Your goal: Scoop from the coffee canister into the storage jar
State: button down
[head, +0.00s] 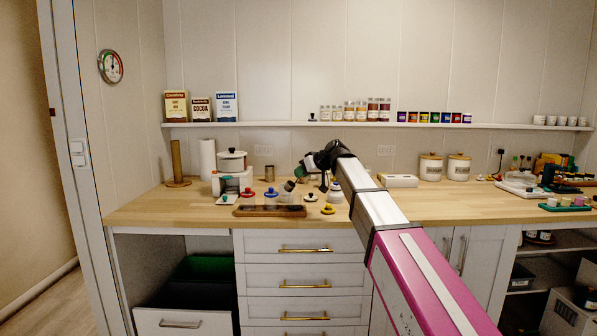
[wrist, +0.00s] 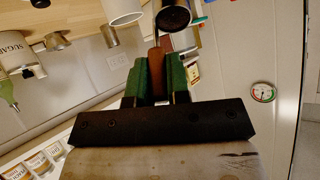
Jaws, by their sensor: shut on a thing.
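My gripper (head: 301,175) is above the worktop, over the right part of a dark tray (head: 250,211). In the wrist view its green fingers (wrist: 160,78) are shut on the brown handle of a scoop (wrist: 158,64). The scoop's dark round bowl (wrist: 174,18) lies beyond the fingertips; its contents cannot be told. In the head view the dark bowl (head: 289,186) is tilted just above a pale open container (head: 285,197). A red-lidded jar (head: 249,197) and a blue-lidded jar (head: 271,195) stand beside it. I cannot tell which is the coffee canister or the storage jar.
Loose lids lie near: one with a green knob (head: 227,200), a dark-knobbed one (head: 310,197) and a yellow one (head: 327,210). A white jar (head: 335,194) stands right of my gripper. A white appliance (head: 231,178) is at left. Two labelled canisters stand at the back right.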

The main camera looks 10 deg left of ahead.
jog(key=shift+s+d+f+t+y, duration=0.25)
jog(key=shift+d+f+t+y, duration=0.35)
jog(key=shift+y, duration=0.6)
jog(key=shift+s+d+f+t+y, duration=0.15)
jog(key=shift+d+f+y, duration=0.25)
jog(key=shift+y, duration=0.45)
jog(key=shift+w+d+f+t+y, duration=0.1)
jog(key=shift+d+f+t+y, duration=0.3)
jog(key=shift+y, duration=0.45)
jog(key=shift+a, duration=0.1)
jog(key=shift+s, duration=0.1)
jog(key=shift+w+a+r+g+h, duration=0.15)
jog(key=shift+a+r+g+h, duration=0.3)
jog(key=shift+h, duration=0.45)
jog(key=shift+w+a+r+g+h, duration=0.1)
jog(key=shift+a+r+g+h, duration=0.15)
jog(key=shift+r+g+h, duration=0.45)
jog(key=shift+f+t+h, duration=0.1)
jog(key=shift+t+h, duration=0.2)
jog(key=shift+t, duration=0.1)
